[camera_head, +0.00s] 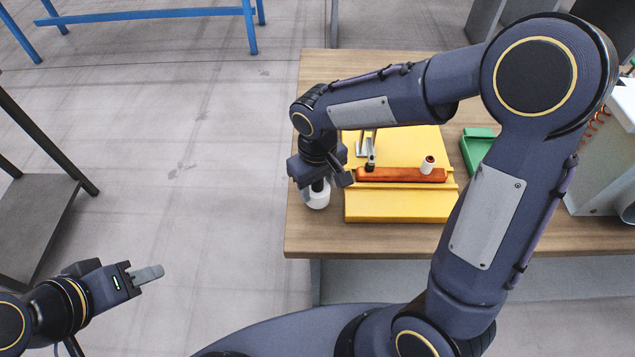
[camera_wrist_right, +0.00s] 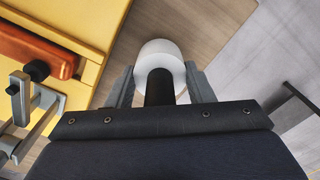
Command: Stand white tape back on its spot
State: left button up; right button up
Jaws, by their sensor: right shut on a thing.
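The white tape (camera_head: 316,197) is a round white piece near the left edge of the wooden table, left of the yellow base. It also shows in the right wrist view (camera_wrist_right: 160,50), between the fingertips. My right gripper (camera_head: 321,186) points down over it and is shut on it. A dark cylinder (camera_wrist_right: 160,88) lies between the fingers, against the white piece. Whether the tape touches the table is unclear. My left gripper (camera_head: 148,274) is away from the table at the lower left, seen side-on, so its opening cannot be judged.
The yellow base (camera_head: 400,207) carries an orange bar (camera_head: 400,175) with a small white-topped cylinder (camera_head: 427,165) on it. A metal clamp with a black tip (camera_head: 370,155) stands beside the bar. The table's left edge is close to my right gripper.

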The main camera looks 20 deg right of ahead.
jog(key=shift+f+b, duration=0.9)
jog(key=shift+f, duration=0.15)
dwell(0.4)
jog(key=o, duration=1.3)
jog(key=shift+r, duration=0.1)
notch_tip(320, 180, up, 8)
jog(key=p, duration=0.6)
